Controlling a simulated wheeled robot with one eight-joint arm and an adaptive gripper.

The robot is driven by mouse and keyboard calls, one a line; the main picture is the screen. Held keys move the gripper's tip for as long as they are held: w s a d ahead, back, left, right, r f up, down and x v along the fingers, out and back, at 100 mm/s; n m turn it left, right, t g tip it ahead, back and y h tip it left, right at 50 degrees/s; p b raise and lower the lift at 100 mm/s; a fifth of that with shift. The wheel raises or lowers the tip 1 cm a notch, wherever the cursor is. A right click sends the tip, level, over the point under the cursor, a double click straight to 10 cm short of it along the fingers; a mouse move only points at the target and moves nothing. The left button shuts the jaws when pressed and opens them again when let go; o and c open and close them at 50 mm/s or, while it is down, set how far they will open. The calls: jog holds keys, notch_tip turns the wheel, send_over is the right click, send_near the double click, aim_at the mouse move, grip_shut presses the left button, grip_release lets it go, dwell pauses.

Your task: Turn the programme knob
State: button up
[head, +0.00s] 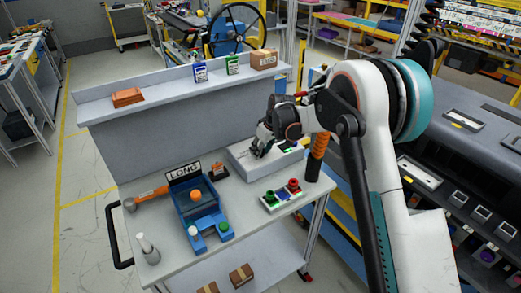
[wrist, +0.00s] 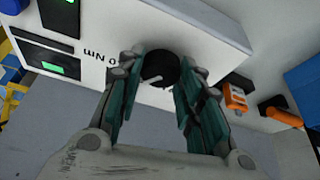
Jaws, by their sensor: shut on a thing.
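The programme knob (wrist: 158,66) is a dark round knob with a pale pointer mark, on the white face of a box-shaped module (wrist: 205,22). The module also shows in the head view (head: 240,157), on the grey workbench. My gripper (wrist: 161,68) has its two teal fingers on opposite sides of the knob, shut on it. In the head view my gripper (head: 262,146) is over the module and hides the knob. Printed text ending in "Nm" appears upside down beside the knob in the wrist view, near a green-lit display (wrist: 55,68).
A blue fixture (head: 190,213) with a "LONG" sign stands left of the module. A small button box (head: 283,197) and an orange-and-black upright cylinder (head: 316,155) are close to its right. A raised shelf (head: 175,88) carrying small boxes runs behind.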

jog(key=shift+n+g, duration=0.4)
jog(key=shift+n, duration=0.8)
jog(key=shift+y, duration=0.4)
jog(key=o, duration=1)
jog(key=shift+o, duration=0.2)
jog(key=v, duration=1.2)
jog(key=shift+w, duration=0.1)
